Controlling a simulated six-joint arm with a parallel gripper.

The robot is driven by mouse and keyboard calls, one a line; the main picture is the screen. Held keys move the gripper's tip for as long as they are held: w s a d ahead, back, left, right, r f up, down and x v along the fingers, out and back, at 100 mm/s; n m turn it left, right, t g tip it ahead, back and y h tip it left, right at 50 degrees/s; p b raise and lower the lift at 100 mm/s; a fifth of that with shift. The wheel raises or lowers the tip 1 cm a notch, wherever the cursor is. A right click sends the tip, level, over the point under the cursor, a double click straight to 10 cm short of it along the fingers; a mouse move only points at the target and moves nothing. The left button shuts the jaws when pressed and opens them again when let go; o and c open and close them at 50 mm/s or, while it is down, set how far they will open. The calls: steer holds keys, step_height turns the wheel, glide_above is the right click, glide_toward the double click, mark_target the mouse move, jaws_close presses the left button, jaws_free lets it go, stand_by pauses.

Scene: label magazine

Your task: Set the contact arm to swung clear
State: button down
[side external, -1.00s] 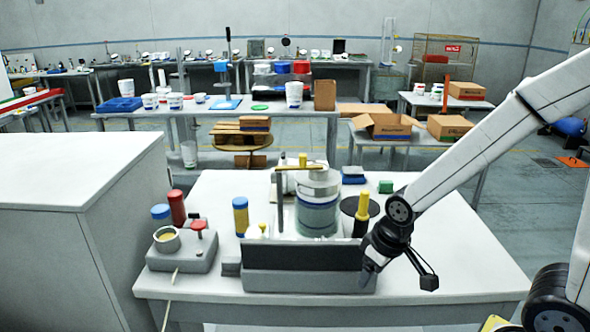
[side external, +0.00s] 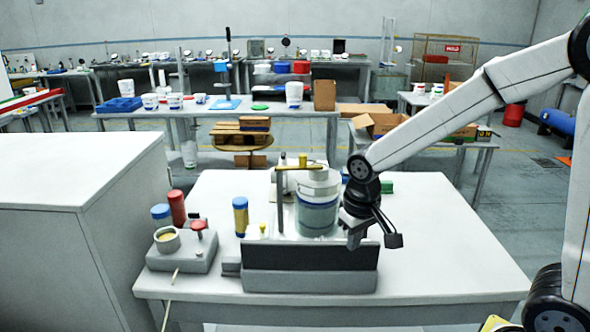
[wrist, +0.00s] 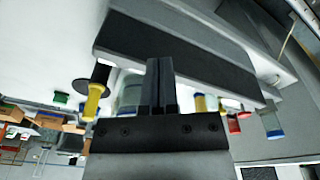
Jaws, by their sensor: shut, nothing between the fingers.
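The label magazine unit stands on the white table, with a long dark-faced grey block (side external: 310,282) at its front. Behind the block are a clear jar-like cylinder (side external: 317,217) and an upright grey post with a yellow bar (side external: 298,168) across its top. I cannot tell for sure which part is the contact arm. A yellow handle (wrist: 94,103) on a black disc shows in the wrist view; in the side view my arm hides it. My gripper (side external: 352,245) is shut and empty, above the block's right end. Its fingers (wrist: 159,65) are together in the wrist view.
A grey box with a red knob (side external: 198,228) and a cup sits on the left of the table. Blue-capped and red-capped bottles stand nearby, with a yellow bottle (side external: 241,217) closer to the unit. The table's right side (side external: 450,245) is clear.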

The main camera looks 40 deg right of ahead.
steer(key=w+d+r+m, duration=0.2)
steer(key=w+d+r, duration=0.2)
steer(key=w, duration=0.5)
steer(key=w+d+r+m+t+h, duration=0.1)
steer(key=w+d+r+m, duration=0.1)
steer(key=w+d+r, duration=0.2)
steer(key=w+d+r+m+h, duration=0.1)
steer(key=w+d+r, duration=0.3)
steer(key=w+r, duration=0.5)
steer(key=shift+w+r+m+t, duration=0.25)
steer(key=shift+w+m, duration=0.65)
steer(key=shift+w, duration=1.4)
steer(key=shift+d+f, duration=0.1)
steer(key=shift+f, duration=0.1)
steer(key=x, duration=0.9)
steer(key=shift+w+d+f, duration=0.15)
steer(key=shift+w+f, duration=0.05)
steer(key=shift+f, duration=0.1)
steer(key=shift+s+a, duration=1.4)
steer(key=shift+a, duration=0.05)
